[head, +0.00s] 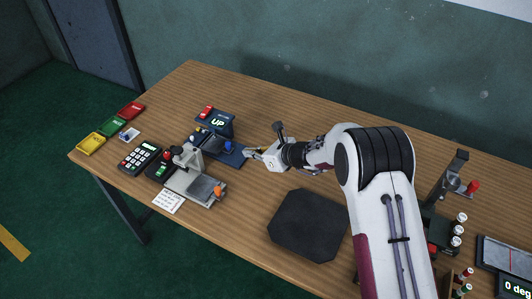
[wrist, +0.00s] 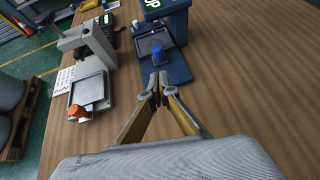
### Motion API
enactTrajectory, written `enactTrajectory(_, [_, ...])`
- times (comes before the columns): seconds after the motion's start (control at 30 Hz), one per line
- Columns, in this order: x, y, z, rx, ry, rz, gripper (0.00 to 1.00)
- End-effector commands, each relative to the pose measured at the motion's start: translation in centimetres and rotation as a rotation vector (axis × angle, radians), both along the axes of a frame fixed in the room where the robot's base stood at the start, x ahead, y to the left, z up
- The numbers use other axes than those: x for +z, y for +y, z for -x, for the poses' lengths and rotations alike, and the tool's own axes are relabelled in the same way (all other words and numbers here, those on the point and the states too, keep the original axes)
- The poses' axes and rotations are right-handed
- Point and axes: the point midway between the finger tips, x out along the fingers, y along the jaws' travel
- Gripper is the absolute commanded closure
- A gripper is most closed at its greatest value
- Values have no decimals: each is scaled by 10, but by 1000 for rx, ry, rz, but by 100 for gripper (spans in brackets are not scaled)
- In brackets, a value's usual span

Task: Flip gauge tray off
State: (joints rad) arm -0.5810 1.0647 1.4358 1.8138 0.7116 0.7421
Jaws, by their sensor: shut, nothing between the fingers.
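A blue device (wrist: 178,68) has a display reading UP (head: 218,123) and a grey tray (wrist: 150,42) with a blue knob (wrist: 154,54) at its near end. A grey stand (wrist: 80,42) beside it holds another flat tray (wrist: 87,86) with an orange knob (wrist: 78,110). No readable label tells which one is the gauge tray. My gripper (wrist: 157,90) is shut and empty, with its tips just short of the blue device's near edge and the blue knob. In the head view my gripper (head: 249,153) is at the device's right end.
A keypad (head: 139,157), a white note (head: 168,201) and red, green and yellow trays (head: 113,126) are at the left. A dark square mat (head: 308,225) lies in front of my arm. A stand with a red knob (head: 472,187) is at the right.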

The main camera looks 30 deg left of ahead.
Motion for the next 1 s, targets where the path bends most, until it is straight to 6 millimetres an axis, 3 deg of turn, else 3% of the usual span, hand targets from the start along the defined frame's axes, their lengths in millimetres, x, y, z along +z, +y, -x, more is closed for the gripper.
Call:
enactTrajectory(0.5, [32, -52, 8, -1, -1, 0, 100])
enactTrajectory(1.0, [38, -62, 10, 0, 0, 0, 100])
